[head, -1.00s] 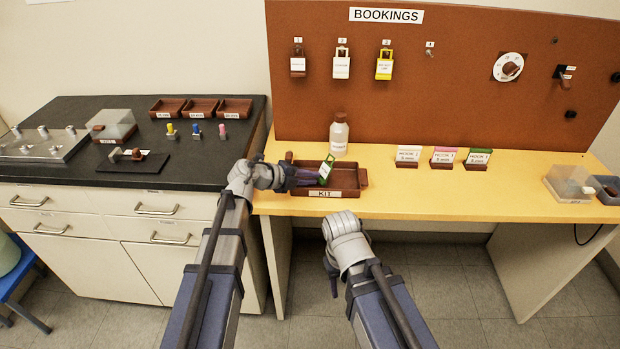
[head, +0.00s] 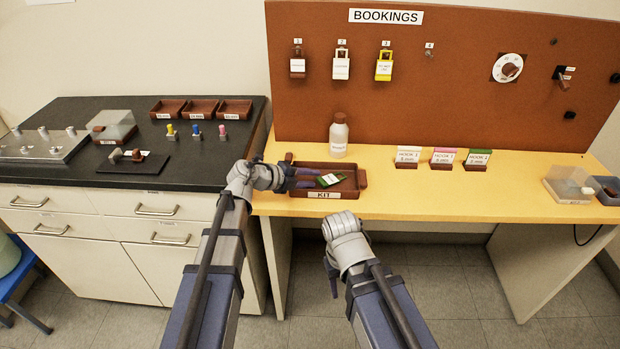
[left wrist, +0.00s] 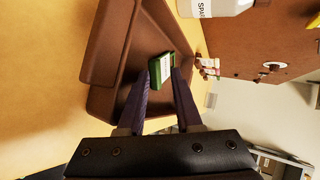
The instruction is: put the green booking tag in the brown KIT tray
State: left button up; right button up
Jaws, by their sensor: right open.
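The green booking tag (head: 329,180) with a white label lies in the brown KIT tray (head: 322,195), toward its right part. In the left wrist view the tag (left wrist: 161,67) is just at and beyond my left fingertips, with the brown tray (left wrist: 105,60) around it. My left gripper (head: 314,178) reaches into the tray from the left, with its two fingers apart. My right gripper (head: 333,285) hangs open and empty in front of the table, below its edge. Its fingers are partly hidden by my arm.
A white bottle (head: 339,137) stands just behind the tray. Several coloured padlock-like tags hang on the brown BOOKINGS board (head: 450,80). Small labelled card holders (head: 442,158) stand to the right.

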pick_arm(q)
jog(key=s+a+r+p, duration=0.1)
jog(key=r, duration=0.1)
jog(key=s+a+r+p, duration=0.1)
jog(key=p, duration=0.1)
jog(key=s+a+r+p, duration=0.1)
jog(key=r+p, duration=0.1)
jog(key=shift+a+r, duration=0.3)
jog(key=shift+a, duration=0.2)
jog(key=shift+s+r+p, duration=0.1)
jog(key=shift+p, duration=0.2)
jog(key=p+v, duration=0.3)
jog(key=v, duration=0.4)
jog(key=shift+s+a+p, duration=0.2)
jog(key=shift+a+p, duration=0.1)
jog(key=shift+r, duration=0.15)
